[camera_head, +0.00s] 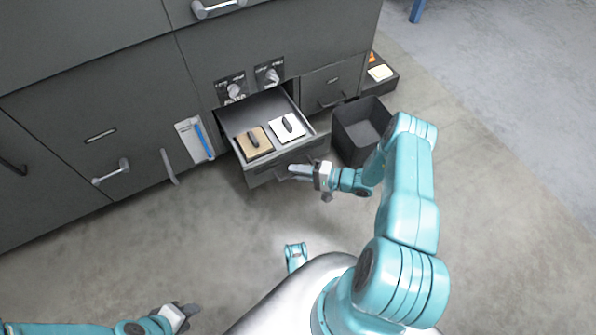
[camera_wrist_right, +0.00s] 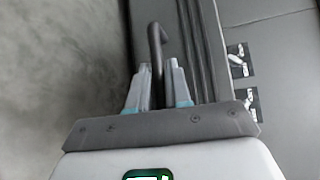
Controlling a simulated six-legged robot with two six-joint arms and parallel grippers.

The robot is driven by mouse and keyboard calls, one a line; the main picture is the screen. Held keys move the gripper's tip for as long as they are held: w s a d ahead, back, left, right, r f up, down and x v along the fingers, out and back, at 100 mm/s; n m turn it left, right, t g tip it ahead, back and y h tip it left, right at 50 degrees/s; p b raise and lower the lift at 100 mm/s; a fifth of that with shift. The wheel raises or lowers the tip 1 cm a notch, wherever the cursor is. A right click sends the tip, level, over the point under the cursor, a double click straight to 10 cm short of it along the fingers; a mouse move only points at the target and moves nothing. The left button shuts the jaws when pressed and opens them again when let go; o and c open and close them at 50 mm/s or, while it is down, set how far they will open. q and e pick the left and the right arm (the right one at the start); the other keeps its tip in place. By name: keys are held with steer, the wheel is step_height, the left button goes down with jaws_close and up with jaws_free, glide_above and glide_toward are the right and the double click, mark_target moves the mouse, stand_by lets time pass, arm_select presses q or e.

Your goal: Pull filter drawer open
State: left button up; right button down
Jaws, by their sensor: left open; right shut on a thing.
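The filter drawer (camera_head: 264,107) stands open, pulled out of the grey cabinet. A tan filter (camera_head: 254,144) and a white filter (camera_head: 288,128), each with a dark handle, lie inside it. My right gripper (camera_head: 298,171) is at the drawer's front. In the right wrist view my right gripper (camera_wrist_right: 159,82) is shut on the dark drawer handle (camera_wrist_right: 156,42), which runs between the fingers. My left gripper (camera_head: 190,309) is open and empty, low over the floor at the bottom left, well away from the drawer.
A dark open bin (camera_head: 362,130) stands on the floor just right of the drawer. A low dark tray (camera_head: 379,74) with a pale item is behind it. Two knobs (camera_head: 252,84) sit above the drawer. The floor in front is clear.

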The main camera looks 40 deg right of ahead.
steer(key=c, duration=1.2)
jaws_free()
steer(key=shift+s, duration=0.15)
steer(key=p+v, duration=0.3)
steer(key=v, duration=1.3)
steer(key=shift+s+d+r, duration=0.1)
steer(key=shift+s+d, duration=0.05)
